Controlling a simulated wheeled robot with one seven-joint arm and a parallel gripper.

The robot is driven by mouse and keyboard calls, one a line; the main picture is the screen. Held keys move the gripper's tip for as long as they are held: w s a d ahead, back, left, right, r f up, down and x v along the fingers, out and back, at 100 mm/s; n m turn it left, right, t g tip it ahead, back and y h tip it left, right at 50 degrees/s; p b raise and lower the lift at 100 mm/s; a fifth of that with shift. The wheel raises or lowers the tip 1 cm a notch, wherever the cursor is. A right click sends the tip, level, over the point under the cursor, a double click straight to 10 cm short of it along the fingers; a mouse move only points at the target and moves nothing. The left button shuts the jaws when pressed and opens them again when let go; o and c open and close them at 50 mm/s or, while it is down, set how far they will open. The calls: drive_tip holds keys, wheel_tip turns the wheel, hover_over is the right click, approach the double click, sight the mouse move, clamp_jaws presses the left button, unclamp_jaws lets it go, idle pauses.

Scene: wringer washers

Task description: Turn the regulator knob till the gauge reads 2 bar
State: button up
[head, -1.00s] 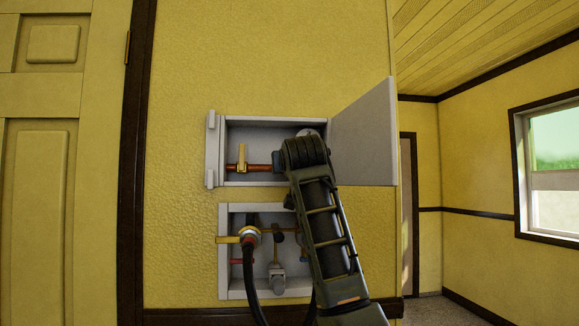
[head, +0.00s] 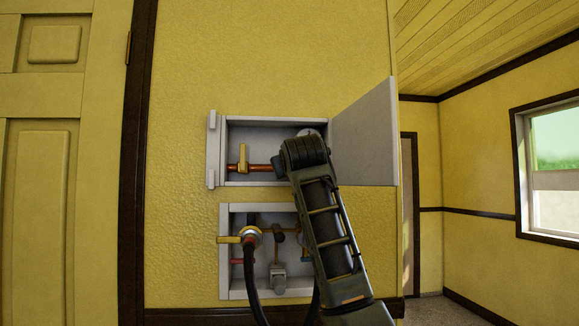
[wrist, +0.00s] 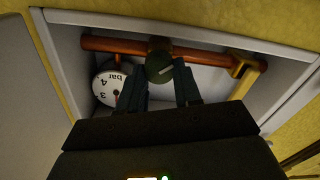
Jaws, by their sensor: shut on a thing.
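The regulator knob (wrist: 159,68) is a dark green round knob with a pale line, on a copper pipe in the open upper wall box. My gripper (wrist: 154,74) is shut on it, one finger on each side, in the wrist view. The gauge (wrist: 106,86) is a white dial left of the knob there, seen upside down, with "bar", 4 and 3 legible. A bit of red needle shows near the finger, which hides part of the dial; I cannot tell the exact reading. In the head view my arm covers most of the gauge (head: 309,132).
A yellow lever (head: 242,158) sits on the pipe (head: 262,167), left of the knob in the head view. The box's grey door (head: 365,135) stands open to the right. Below is a second open box (head: 224,275) with valves and a black hose (head: 249,280).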

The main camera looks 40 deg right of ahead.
drive_tip(key=o, duration=1)
drive_tip(key=shift+o, duration=0.2)
drive_tip(key=b+v, duration=0.2)
drive_tip(key=v, duration=0.5)
drive_tip(key=shift+s+a, duration=0.25)
drive_tip(key=shift+s, duration=0.1)
